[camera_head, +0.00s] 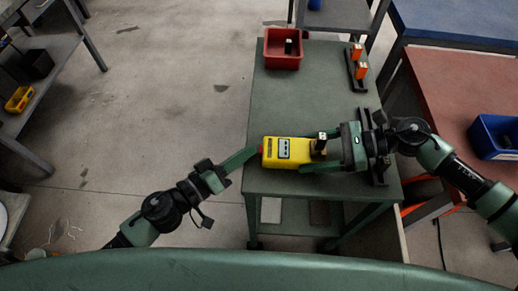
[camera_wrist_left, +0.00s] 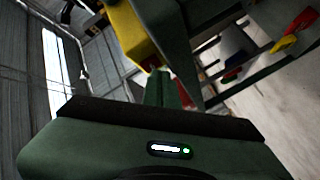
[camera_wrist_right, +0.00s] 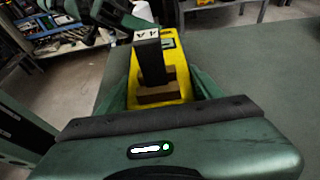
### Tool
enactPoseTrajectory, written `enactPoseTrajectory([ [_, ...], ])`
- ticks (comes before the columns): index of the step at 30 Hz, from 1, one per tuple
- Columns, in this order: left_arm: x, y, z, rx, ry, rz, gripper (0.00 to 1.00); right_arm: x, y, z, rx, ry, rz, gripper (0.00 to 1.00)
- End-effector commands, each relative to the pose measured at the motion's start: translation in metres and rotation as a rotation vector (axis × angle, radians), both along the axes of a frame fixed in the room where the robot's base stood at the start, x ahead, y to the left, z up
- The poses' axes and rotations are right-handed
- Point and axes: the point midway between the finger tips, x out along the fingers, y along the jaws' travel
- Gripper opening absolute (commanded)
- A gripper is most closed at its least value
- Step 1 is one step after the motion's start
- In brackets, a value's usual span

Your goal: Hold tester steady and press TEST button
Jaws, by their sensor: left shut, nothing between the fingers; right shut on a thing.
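The yellow tester (camera_head: 288,161) lies on the green table near its left edge, with a pale label panel on top and a small red part at its left end. A dark upright block (camera_head: 320,143) stands in its right part; in the right wrist view this block (camera_wrist_right: 150,62) rises from a brown base. The left wrist view shows the tester (camera_wrist_left: 130,28) beyond the fingers.
A red bin (camera_head: 283,62) holding a dark block stands at the table's far left. A black rack (camera_head: 352,72) with orange-and-white blocks is at the far right. The table (camera_head: 300,105) between is clear. A blue bin (camera_head: 492,140) sits on the red bench at right.

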Motion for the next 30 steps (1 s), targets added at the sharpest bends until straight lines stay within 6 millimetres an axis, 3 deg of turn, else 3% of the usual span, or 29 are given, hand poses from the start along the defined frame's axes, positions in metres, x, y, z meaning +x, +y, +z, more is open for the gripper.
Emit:
enactPoseTrajectory([
  [30,-0.0004,-0.0083,0.0,-0.001,0.001,-0.001,0.0,-0.0001,0.0007,0.0008,0.002,-0.001,0.001,0.09],
])
